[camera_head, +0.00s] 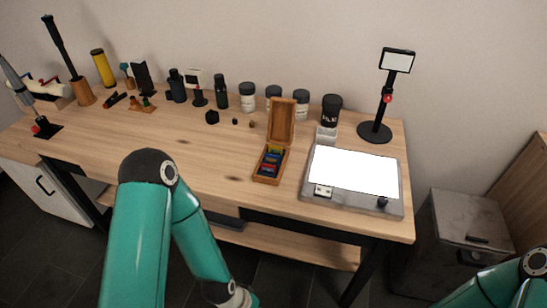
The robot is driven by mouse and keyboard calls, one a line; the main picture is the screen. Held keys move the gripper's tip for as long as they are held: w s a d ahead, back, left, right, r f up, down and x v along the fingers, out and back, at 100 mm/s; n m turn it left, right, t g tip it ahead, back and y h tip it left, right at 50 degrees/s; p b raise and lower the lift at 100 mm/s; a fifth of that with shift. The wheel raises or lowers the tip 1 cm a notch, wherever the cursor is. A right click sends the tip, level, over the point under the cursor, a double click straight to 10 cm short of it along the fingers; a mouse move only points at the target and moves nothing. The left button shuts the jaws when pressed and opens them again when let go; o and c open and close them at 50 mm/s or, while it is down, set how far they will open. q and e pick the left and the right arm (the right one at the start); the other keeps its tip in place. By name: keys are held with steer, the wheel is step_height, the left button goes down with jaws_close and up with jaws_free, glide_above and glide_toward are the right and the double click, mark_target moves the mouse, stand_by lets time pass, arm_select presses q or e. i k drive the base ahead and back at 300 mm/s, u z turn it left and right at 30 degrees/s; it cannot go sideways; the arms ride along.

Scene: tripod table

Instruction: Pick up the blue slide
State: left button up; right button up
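A small wooden box (281,121) stands open on the table, its lid raised at the back. Several coloured slides sit in it. The blue slide (271,158) is in the middle of the row, with a yellow-green one behind it and a red one (267,168) in front. They are small, so their exact edges are hard to tell. My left arm enters from the bottom and bends down in front of the table; its gripper is out of the frame. Only part of my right arm shows at the bottom right; its gripper is also out of view.
A lit light pad (352,166) lies right of the box. A black stand (375,131) rises behind it. Jars and bottles (248,97) line the wall. The wooden tabletop (180,140) is mostly clear left of the box. A grey cabinet (455,235) stands at the right.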

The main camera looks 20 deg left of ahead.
mark_target(271, 158)
steer(key=i, duration=0.2)
steer(key=u, duration=3.05)
steer(key=k, duration=0.5)
steer(key=z, duration=0.9)
steer(key=k, duration=0.5)
steer(key=z, duration=0.55)
steer(key=i, duration=0.5)
steer(key=u, duration=0.1)
